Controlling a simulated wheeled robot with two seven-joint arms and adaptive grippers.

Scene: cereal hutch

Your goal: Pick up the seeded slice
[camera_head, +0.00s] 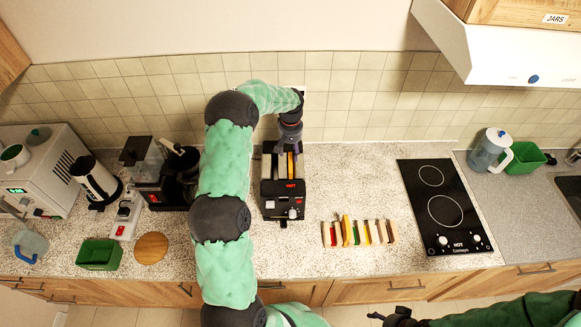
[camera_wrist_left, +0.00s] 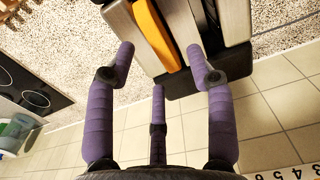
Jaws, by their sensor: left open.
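A black and silver toaster (camera_head: 269,190) stands on the counter with its slots facing up. An orange-yellow slice (camera_head: 290,163) sits in one slot; in the left wrist view the slice (camera_wrist_left: 155,32) shows as a plain orange strip, and I cannot tell whether it is seeded. My left gripper (camera_head: 291,138) is above the back end of the toaster, pointing down. In the left wrist view its purple fingers (camera_wrist_left: 160,62) are spread and empty, apart from the slice. My right gripper (camera_head: 382,317) is at the bottom edge, far from the toaster; its jaw state is unclear.
A row of several coloured upright pieces (camera_head: 358,232) stands right of the toaster. A black hob (camera_head: 443,208) marked HOT is further right. A coffee machine (camera_head: 160,178) stands left, partly behind my left arm. The tiled wall (camera_head: 350,104) is close behind the toaster.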

